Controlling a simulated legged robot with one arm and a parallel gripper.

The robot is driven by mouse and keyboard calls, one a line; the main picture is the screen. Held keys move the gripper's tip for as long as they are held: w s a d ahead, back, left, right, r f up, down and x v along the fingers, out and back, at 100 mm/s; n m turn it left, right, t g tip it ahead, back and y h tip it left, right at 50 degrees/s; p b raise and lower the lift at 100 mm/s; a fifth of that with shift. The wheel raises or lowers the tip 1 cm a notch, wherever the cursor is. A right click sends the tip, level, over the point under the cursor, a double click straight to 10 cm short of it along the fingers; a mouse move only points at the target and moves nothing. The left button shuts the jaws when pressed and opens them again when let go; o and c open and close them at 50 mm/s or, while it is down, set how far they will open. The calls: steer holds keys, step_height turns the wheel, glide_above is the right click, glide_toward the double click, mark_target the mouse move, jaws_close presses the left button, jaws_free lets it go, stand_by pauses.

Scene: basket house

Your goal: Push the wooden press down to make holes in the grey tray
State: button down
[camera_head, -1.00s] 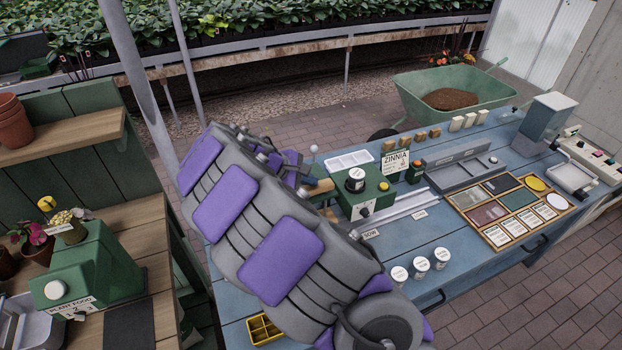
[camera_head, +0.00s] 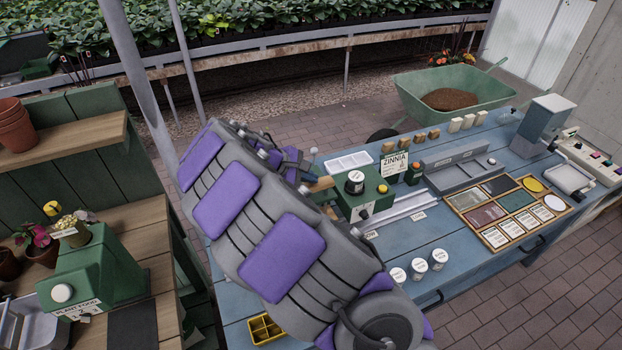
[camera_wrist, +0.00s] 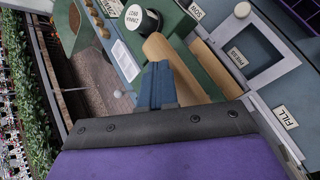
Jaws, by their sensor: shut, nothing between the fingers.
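The wooden press shows in the wrist view as a tan, rounded wooden piece (camera_wrist: 178,67) beside a green housing, near a "PRESS" label. In the head view only a small bit of wood (camera_head: 322,184) shows past my arm. My gripper (camera_wrist: 158,66) has its blue fingers together, empty, and they overlap the wood in the wrist view. I cannot tell whether they touch it. In the head view my gripper (camera_head: 300,165) is partly hidden behind my arm. I cannot make out the grey tray under the press; my arm and the wood cover that area.
A green box with a black-and-white knob (camera_head: 355,183) stands right of my gripper. A white cell tray (camera_head: 349,162) lies behind it. White jars (camera_head: 418,267), a framed seed tray (camera_head: 510,209) and a grey trough (camera_head: 462,170) occupy the blue bench (camera_head: 458,258).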

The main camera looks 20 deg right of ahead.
steer(key=shift+r+p, duration=0.6)
steer(key=shift+r, duration=0.4)
steer(key=shift+r, duration=0.1)
steer(key=shift+r+p, duration=1.75)
steer(key=shift+r, duration=0.65)
